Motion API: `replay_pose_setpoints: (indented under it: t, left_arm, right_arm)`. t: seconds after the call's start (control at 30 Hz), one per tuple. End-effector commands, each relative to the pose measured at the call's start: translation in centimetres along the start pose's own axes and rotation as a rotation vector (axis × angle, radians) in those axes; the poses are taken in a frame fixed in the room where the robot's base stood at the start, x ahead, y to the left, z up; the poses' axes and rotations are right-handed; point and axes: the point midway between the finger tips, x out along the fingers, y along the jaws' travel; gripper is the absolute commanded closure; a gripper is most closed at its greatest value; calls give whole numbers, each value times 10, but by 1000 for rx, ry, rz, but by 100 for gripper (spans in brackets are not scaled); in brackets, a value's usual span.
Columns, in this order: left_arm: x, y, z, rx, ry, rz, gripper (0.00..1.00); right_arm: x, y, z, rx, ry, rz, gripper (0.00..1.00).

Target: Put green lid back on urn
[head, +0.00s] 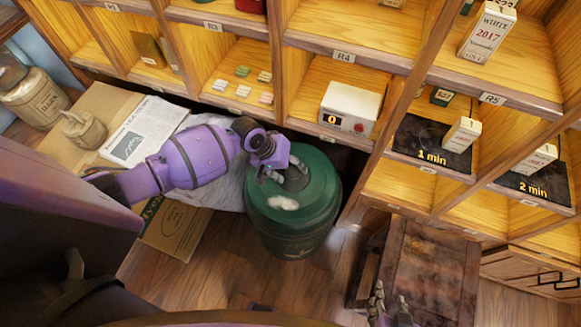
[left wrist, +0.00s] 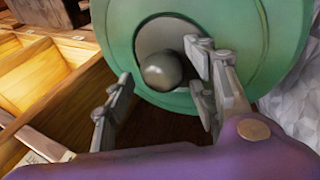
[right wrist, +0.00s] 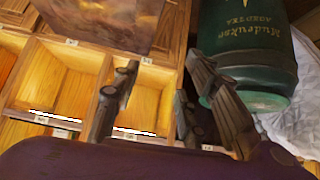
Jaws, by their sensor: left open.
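The green urn (head: 292,240) stands upright on the floor in front of the shelves. The round green lid (head: 309,203) appears to lie on its top; I cannot tell whether it is fully seated. In the left wrist view the lid (left wrist: 252,25) shows a round grey knob (left wrist: 162,71) in a recess. My left gripper (head: 287,180) is over the lid, open, with its fingers (left wrist: 160,82) apart near the knob. I see no clear contact. My right gripper (head: 391,302) is low at the front, open and empty, right of the urn. Its fingers (right wrist: 155,90) point toward the shelves.
A white box with a display (head: 350,106) stands in the shelf behind the urn. White cloth (head: 222,188) and a cardboard box (head: 172,228) lie to the left. A dark wooden stand (head: 425,270) is at the right. Bare floor (head: 230,278) lies in front.

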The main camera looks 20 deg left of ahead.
Motion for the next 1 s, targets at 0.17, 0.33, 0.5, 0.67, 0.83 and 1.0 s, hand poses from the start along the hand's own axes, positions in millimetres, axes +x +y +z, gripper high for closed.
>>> replay_pose_setpoints:
  t: [0.17, 0.33, 0.5, 0.67, 0.83, 1.0]
  left_arm:
    - [-7, 1, -1, 0, 2, 0, 48]
    - [-36, 1, -2, 3, 5, -1, 48]
    - [-74, 2, -2, 2, 5, 0, 48]
    - [-103, 1, -2, 2, 3, 0, 48]
    - [-119, 1, -1, 0, 1, -1, 48]
    - [-123, 1, 0, 0, -1, 1, 48]
  right_arm:
    - [-1, 0, -3, 3, 4, 0, 60]
    - [-2, -1, -10, 5, 11, -1, 60]
    - [-5, -4, -14, 7, 12, -7, 60]
    - [-7, -7, -14, 8, 8, -13, 60]
    - [-8, -9, -14, 6, 6, -16, 60]
    - [-8, -7, -12, 0, 3, -16, 60]
